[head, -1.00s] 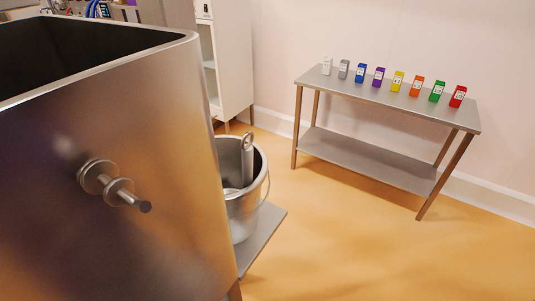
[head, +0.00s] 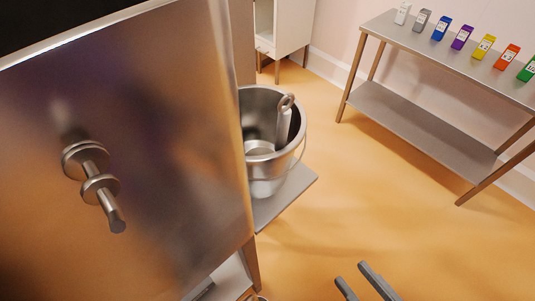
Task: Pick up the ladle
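The ladle (head: 285,122) is a metal tool standing tilted in a steel bucket (head: 301,158), with the ringed end of its handle sticking up near the rim. Its lower end is inside the bucket and I cannot make it out clearly. The bucket stands on a small metal shelf (head: 291,199) beside the large steel hopper (head: 150,150), which hides part of its left side. My gripper (head: 352,273) shows at the bottom edge, its two fingers apart with nothing between them. It is well in front of the bucket and below it in the picture, not touching it.
The hopper wall with a protruding knob (head: 98,186) fills the left. A metal table (head: 440,48) with several coloured boxes stands at the back right. A white cabinet (head: 290,27) is behind the bucket. The orange floor (head: 390,190) between bucket and table is clear.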

